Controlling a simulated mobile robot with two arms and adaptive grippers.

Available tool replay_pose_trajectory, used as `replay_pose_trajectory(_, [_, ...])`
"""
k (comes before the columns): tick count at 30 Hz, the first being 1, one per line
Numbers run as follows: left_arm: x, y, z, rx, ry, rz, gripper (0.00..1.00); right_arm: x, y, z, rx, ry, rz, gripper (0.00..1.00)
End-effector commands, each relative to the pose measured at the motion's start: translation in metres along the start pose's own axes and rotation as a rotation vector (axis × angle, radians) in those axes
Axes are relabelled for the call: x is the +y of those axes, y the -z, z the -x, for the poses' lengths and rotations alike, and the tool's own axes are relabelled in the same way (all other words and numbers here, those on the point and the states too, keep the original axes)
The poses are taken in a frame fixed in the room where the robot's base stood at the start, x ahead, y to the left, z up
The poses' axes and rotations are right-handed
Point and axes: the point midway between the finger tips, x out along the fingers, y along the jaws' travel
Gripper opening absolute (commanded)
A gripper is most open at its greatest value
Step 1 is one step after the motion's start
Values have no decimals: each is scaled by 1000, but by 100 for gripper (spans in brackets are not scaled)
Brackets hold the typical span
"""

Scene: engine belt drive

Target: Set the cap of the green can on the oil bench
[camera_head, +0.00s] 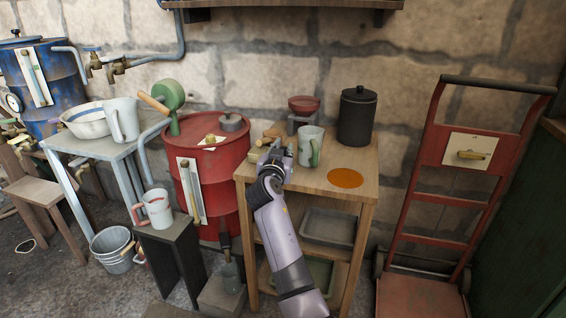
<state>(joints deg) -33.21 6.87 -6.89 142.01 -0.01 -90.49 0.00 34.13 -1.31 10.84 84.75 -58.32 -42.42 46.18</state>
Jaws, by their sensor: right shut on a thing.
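The oil bench (331,168) is a wooden table with shelves, right of the red drum. A pale can with a green handle (307,142) stands on its top; I cannot make out a cap on it. My right gripper (277,151) is low over the bench's left part, just left of this can. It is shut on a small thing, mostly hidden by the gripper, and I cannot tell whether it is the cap. My left gripper is not in view.
A red dish on a stand (303,107) and a dark lidded canister (357,116) stand at the bench's back. An orange round patch (345,178) lies at front right. The red drum (224,157) stands left, a red hand truck (452,157) right.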

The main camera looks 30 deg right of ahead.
Motion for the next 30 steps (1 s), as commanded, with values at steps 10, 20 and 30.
replay_pose_trajectory(10, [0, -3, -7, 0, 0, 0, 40, 2, -32, -1, 1, 0, 1, 5])
replay_pose_trajectory(20, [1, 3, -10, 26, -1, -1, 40, 2, -34, -1, 0, 0, 0, 5])
replay_pose_trajectory(30, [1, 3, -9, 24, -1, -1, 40, 2, -33, -1, 0, 0, 0, 28])
